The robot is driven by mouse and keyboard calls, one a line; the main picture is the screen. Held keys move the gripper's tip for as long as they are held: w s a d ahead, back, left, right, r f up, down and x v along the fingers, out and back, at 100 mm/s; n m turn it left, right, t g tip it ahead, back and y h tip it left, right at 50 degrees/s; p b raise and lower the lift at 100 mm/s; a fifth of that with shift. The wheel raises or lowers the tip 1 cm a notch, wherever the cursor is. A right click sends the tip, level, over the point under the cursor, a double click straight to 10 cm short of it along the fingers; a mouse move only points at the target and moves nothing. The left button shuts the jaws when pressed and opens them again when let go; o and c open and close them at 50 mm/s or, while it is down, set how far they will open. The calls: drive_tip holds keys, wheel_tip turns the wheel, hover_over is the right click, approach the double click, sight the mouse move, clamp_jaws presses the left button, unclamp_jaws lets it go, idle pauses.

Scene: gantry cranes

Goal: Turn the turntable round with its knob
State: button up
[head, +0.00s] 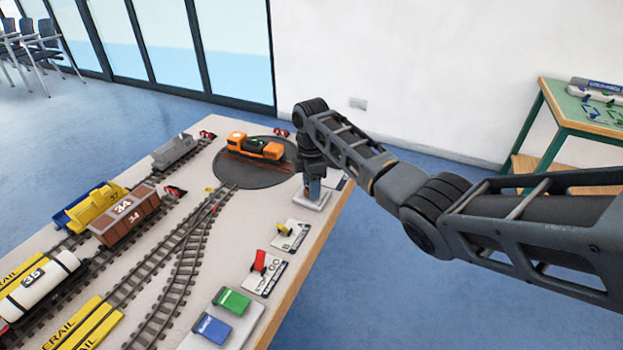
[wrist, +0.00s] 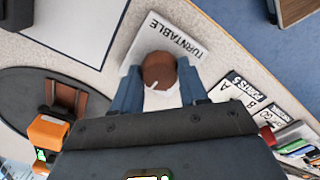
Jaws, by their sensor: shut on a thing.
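The turntable (head: 245,177) is a dark round disc at the far end of the layout table, with an orange locomotive (head: 258,147) on it. In the wrist view the turntable (wrist: 18,90) shows at the left, with a brown track end and the locomotive (wrist: 47,130). The knob (wrist: 158,68) is round and brown, on a white plate (wrist: 148,38) lettered TURNTABLE. My gripper (wrist: 160,86) has its blue fingers on both sides of the knob and is shut on it. In the head view my gripper (head: 312,190) stands over the plate, and the knob is mostly hidden.
A yellow lever (head: 284,230), a red lever (head: 259,261) and green (head: 232,301) and blue (head: 212,328) controls line the table's right edge. Tracks with several wagons (head: 130,220) fill the left. A green-topped side table (head: 560,115) stands at the right.

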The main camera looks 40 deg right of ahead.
drive_tip(key=m+p, duration=0.2)
drive_tip(key=m, duration=0.2)
drive_tip(key=shift+r+m, duration=0.1)
drive_tip(key=shift+m, duration=0.2)
drive_tip(key=shift+m+p, duration=0.6)
drive_tip(key=shift+m, duration=1.2)
drive_tip(key=o, duration=1.1)
drive_tip(key=shift+c, duration=0.2)
wheel_tip(320, 180, up, 8)
drive_tip(key=shift+f, duration=0.2)
